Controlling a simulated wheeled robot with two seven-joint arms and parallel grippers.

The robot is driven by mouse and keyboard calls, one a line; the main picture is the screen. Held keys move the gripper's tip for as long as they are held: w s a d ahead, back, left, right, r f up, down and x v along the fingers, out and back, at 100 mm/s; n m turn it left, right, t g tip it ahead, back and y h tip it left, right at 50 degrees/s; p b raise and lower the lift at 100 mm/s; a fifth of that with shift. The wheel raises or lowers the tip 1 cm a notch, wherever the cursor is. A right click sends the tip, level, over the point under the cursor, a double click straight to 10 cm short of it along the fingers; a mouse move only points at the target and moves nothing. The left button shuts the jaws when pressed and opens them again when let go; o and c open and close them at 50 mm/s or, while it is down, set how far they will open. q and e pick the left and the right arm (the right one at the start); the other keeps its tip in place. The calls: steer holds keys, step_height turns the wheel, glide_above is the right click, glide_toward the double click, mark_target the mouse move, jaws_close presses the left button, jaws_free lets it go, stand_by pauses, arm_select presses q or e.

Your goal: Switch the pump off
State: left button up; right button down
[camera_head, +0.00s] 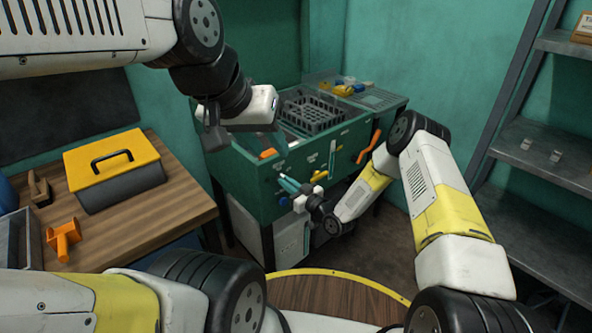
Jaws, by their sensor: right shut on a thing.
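A green workstation (265,195) stands against the back wall, with a black basket (312,113) in its top. Its front face carries several small fittings and tools, including an orange handle (369,146) and a yellow part (319,176). I cannot tell which fitting is the pump's switch. My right gripper (301,198) is at the lower front of this face, shut on a small part that its fingers mostly hide. A teal cylindrical piece (290,184) is just beside it. My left gripper (236,128) hangs above the workstation's left end; its jaw opening is unclear.
A wooden table (130,215) at left holds a yellow-topped toolbox (113,165) and an orange tool (64,238). A grey shelf rack (545,155) stands at right. Yellow items (345,89) lie at the workstation's back. Some floor is clear before the right wall.

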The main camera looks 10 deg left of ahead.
steer(key=c, duration=1.5)
jaws_free()
steer(key=shift+s+d, duration=0.1)
steer(key=v, duration=0.7)
steer(key=shift+s+d, duration=0.2)
steer(key=shift+d, duration=0.05)
